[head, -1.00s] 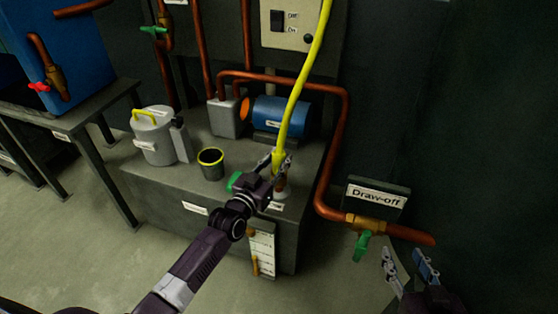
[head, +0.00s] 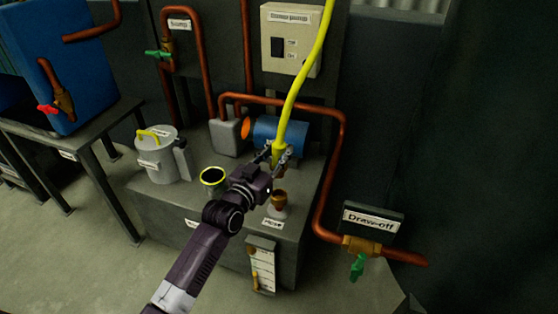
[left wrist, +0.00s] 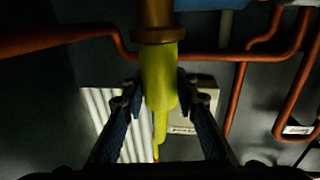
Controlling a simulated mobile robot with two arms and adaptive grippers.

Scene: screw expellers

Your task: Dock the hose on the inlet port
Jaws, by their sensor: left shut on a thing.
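The yellow hose (head: 305,75) hangs down from the top of the head view to a thicker yellow cuff (head: 279,153). My left gripper (head: 277,157) is shut on this cuff and holds it above the grey plinth. The left wrist view shows the yellow cuff (left wrist: 160,75) between both fingers, with a brass end piece (left wrist: 157,20) beyond it. A small brass-topped holder (head: 278,199) stands below the gripper, apart from the hose, beside a label that seems to read "Hose". No part is clearly marked as the inlet port. My right gripper is out of view.
The plinth (head: 235,237) also carries a dark yellow-rimmed cup (head: 213,177), a grey lidded can (head: 157,156) and a blue motor (head: 285,132). Copper pipe (head: 338,165) runs behind and right to the draw-off valve (head: 360,246). A switch box (head: 290,40) is behind the hose.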

